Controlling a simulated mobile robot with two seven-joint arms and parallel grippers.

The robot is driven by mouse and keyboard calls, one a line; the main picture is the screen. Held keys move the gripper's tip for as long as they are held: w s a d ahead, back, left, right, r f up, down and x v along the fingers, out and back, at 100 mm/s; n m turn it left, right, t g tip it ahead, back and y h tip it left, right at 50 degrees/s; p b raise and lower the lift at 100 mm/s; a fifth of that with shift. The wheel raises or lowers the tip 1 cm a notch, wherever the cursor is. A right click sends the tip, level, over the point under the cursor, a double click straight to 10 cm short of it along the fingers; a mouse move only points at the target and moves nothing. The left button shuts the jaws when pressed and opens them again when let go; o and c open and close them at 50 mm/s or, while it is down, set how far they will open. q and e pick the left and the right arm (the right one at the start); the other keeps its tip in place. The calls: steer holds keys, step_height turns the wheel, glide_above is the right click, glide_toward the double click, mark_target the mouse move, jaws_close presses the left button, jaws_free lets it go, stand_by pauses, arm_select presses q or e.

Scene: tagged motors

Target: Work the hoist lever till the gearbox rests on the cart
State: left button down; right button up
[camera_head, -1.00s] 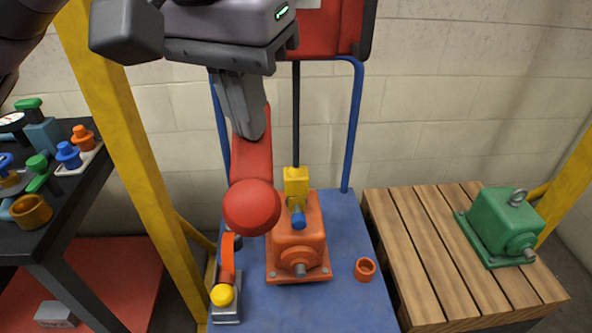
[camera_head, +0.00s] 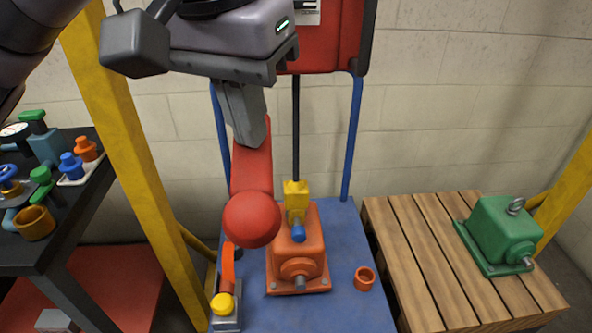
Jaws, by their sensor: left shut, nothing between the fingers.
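The red hoist lever (camera_head: 251,170) slants down toward me and ends in a red ball knob (camera_head: 251,218). My left gripper (camera_head: 252,138) is shut and empty, with its fingertips over the upper part of the lever. I cannot tell whether they touch it. The orange gearbox (camera_head: 297,262) is over the blue cart (camera_head: 345,235), below a yellow hook block (camera_head: 296,194) on a dark line. Whether its base touches the cart top is unclear. The knob hides its left upper part. The red hoist body (camera_head: 325,50) is partly cut off above. My right gripper is not in view.
On the cart are an orange ring (camera_head: 364,279) and an orange-handled clamp with a yellow knob (camera_head: 222,304). A green gearbox (camera_head: 500,237) stands on a wooden pallet (camera_head: 420,260) at right. A yellow post (camera_head: 135,165) and a dark table (camera_head: 75,225) stand at left.

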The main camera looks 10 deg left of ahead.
arm_select(q)
steer(key=w+p+v, duration=0.2)
steer(key=p+v, duration=1)
steer(key=v, duration=0.1)
steer(key=shift+w+d+r, duration=0.35)
steer(key=shift+w+r, duration=0.05)
steer(key=shift+r, duration=0.25)
steer(key=shift+s+b+x, duration=0.2)
steer(key=shift+b+x, duration=0.6)
steer(key=shift+x, duration=0.25)
steer(key=shift+f, duration=0.1)
steer(key=shift+s+d+f+b, duration=0.1)
steer(key=shift+s+f+b, duration=0.05)
steer(key=shift+f+b, duration=0.7)
steer(key=shift+s+a+f+b, duration=0.1)
steer(key=shift+s+f+b, duration=0.1)
steer(key=shift+f+b, duration=0.6)
steer(key=shift+s+d+f+b, duration=0.15)
steer(key=shift+f+b, duration=0.4)
steer(key=shift+f, duration=0.5)
steer(key=shift+f, duration=0.1)
